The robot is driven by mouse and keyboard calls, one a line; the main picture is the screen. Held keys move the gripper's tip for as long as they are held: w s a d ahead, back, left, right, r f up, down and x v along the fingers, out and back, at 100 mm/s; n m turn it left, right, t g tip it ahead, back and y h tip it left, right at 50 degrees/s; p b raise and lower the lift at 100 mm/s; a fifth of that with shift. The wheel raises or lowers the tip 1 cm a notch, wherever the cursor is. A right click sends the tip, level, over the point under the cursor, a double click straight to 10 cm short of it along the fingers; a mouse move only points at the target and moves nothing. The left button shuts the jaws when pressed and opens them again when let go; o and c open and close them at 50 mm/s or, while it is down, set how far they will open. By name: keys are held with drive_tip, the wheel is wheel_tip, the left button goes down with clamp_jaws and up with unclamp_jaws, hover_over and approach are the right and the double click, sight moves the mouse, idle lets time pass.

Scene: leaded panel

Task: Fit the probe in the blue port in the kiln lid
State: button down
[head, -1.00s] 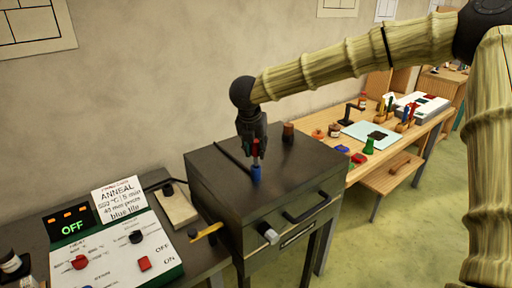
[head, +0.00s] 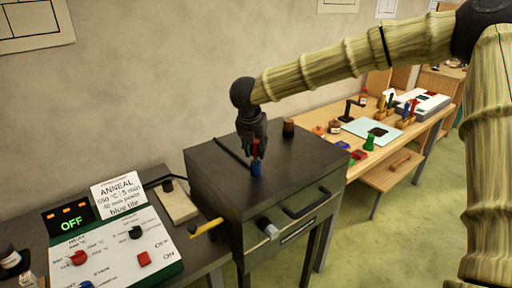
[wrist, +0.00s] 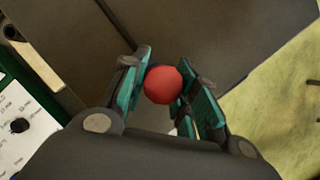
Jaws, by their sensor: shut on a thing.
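The kiln (head: 225,185) is a dark box with a flat lid and a front handle. The blue port (head: 256,169) is a short blue cylinder standing on the lid. My gripper (head: 254,145) points down above it and is shut on the probe (head: 256,150), whose red part shows between the fingers. In the wrist view the probe's round red end (wrist: 163,85) sits between the green-padded fingers (wrist: 168,95). The probe appears lined up with the port, its lower part right at the port's top. I cannot tell whether its tip is inside.
A brown cylinder (head: 288,128) stands on the lid behind the port. A control panel (head: 125,250) reading OFF and an ANNEAL card (head: 120,195) are at left. A yellow-handled item (head: 206,228) juts beside the kiln. A wooden workbench (head: 400,145) with small items is at right.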

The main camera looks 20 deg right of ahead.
sight(256, 141)
drive_tip(key=shift+f+b, duration=0.65)
drive_tip(key=shift+f, duration=0.75)
drive_tip(key=c, duration=1)
unclamp_jaws()
drive_tip(key=shift+c, duration=0.2)
drive_tip(key=shift+r+p, duration=2.4)
drive_tip(key=shift+r, duration=1.15)
